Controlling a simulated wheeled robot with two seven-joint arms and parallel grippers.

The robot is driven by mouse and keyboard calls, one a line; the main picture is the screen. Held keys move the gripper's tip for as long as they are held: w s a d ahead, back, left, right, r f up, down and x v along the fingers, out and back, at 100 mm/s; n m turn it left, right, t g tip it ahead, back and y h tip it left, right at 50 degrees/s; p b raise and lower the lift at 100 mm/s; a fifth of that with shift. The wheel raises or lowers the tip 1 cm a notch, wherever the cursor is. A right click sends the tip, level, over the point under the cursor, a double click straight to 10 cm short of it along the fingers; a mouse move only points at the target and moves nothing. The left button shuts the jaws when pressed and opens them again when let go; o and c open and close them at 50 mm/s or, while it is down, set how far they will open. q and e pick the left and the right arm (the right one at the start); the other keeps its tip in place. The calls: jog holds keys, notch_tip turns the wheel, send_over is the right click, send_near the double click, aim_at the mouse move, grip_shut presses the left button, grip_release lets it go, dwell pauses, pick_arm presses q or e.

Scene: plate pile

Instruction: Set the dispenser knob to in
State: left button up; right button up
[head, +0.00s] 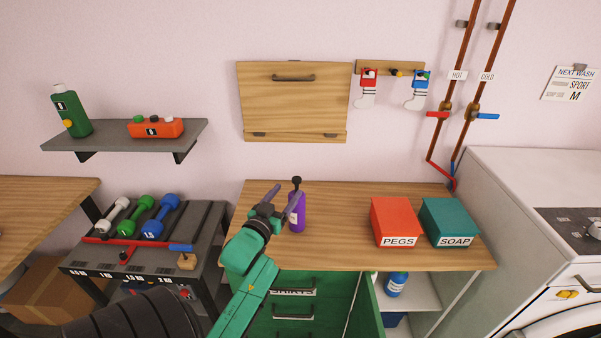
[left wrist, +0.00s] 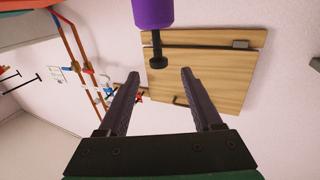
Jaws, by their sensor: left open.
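The dispenser, a purple bottle (head: 298,218), stands upright near the left part of the wooden counter (head: 340,222). Its black knob (head: 296,181) stands up on a short stem above the bottle; a gap between knob and bottle shows. My left gripper (head: 283,191) is open and empty just left of the bottle's top. In the left wrist view, which is turned over, the bottle (left wrist: 152,12) hangs at the top edge and its knob (left wrist: 158,63) appears between the two spread fingers (left wrist: 160,72). Contact with the knob cannot be told. My right gripper is not in view.
Red PEGS box (head: 395,222) and teal SOAP box (head: 448,220) stand right on the counter. A folded wooden panel (head: 292,95) hangs on the wall behind. A dumbbell rack (head: 208,225) is at left. A green cabinet door (head: 365,305) stands open below. The counter's middle is clear.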

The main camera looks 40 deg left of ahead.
aim_at(299, 178)
pick_arm(q)
jog(key=p+x, duration=0.1)
jog(key=x, duration=0.9)
jog(key=shift+w+d+f, duration=0.1)
jog(key=shift+w, duration=0.05)
grip_shut()
dwell(0.8)
